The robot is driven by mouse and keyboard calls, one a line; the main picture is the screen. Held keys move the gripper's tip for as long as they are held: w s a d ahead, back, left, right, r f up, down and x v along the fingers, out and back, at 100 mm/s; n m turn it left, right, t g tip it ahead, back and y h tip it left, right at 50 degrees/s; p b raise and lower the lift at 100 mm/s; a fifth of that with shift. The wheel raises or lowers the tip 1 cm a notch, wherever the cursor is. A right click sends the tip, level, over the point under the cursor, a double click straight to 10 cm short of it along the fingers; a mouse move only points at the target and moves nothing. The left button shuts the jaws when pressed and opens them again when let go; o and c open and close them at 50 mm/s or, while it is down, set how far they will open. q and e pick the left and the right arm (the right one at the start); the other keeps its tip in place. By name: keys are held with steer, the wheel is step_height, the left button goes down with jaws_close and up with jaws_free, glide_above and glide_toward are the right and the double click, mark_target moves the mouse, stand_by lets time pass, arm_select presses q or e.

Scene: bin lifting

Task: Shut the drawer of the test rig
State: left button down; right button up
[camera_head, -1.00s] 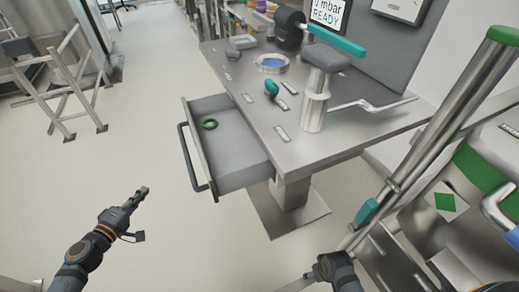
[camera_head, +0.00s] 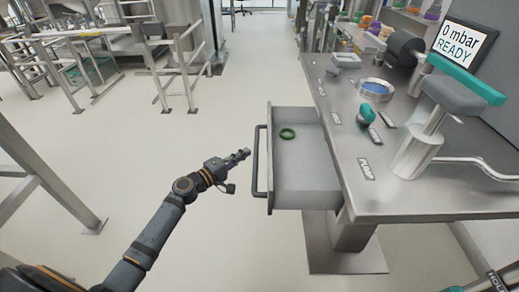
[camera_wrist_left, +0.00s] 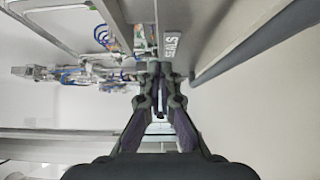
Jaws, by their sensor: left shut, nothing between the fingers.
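The drawer (camera_head: 304,197) of the test rig stands pulled out to the left from under the steel worktop (camera_head: 345,160). A green ring (camera_head: 287,133) lies inside it. A dark upright-looking bar handle (camera_head: 259,160) runs along its front. My left gripper (camera_head: 246,153) is shut and empty, just left of the handle, with a small gap seeming to remain. In the left wrist view the shut fingertips (camera_wrist_left: 154,70) point towards a label (camera_wrist_left: 172,43) on the drawer front, and a grey bar (camera_wrist_left: 235,48), seemingly the handle, runs at the right. My right gripper is not in view.
The worktop carries a teal knob (camera_head: 367,113), a round dish with blue inside (camera_head: 375,90), a teal-topped lever (camera_head: 466,80) and a screen (camera_head: 465,50) reading "0 mbar READY". Steel frames (camera_head: 180,70) stand at the left. The floor left of the drawer is clear.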

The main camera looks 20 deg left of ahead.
arm_select(q)
steer(key=w+d, duration=0.1)
steer(key=w+d+p, duration=0.1)
steer(key=d, duration=0.1)
steer(key=shift+w+d+r, duration=0.1)
steer(key=shift+w+d, duration=0.15)
steer(key=shift+w, duration=0.1)
steer(key=shift+w+d, duration=0.15)
steer(key=shift+d, duration=0.55)
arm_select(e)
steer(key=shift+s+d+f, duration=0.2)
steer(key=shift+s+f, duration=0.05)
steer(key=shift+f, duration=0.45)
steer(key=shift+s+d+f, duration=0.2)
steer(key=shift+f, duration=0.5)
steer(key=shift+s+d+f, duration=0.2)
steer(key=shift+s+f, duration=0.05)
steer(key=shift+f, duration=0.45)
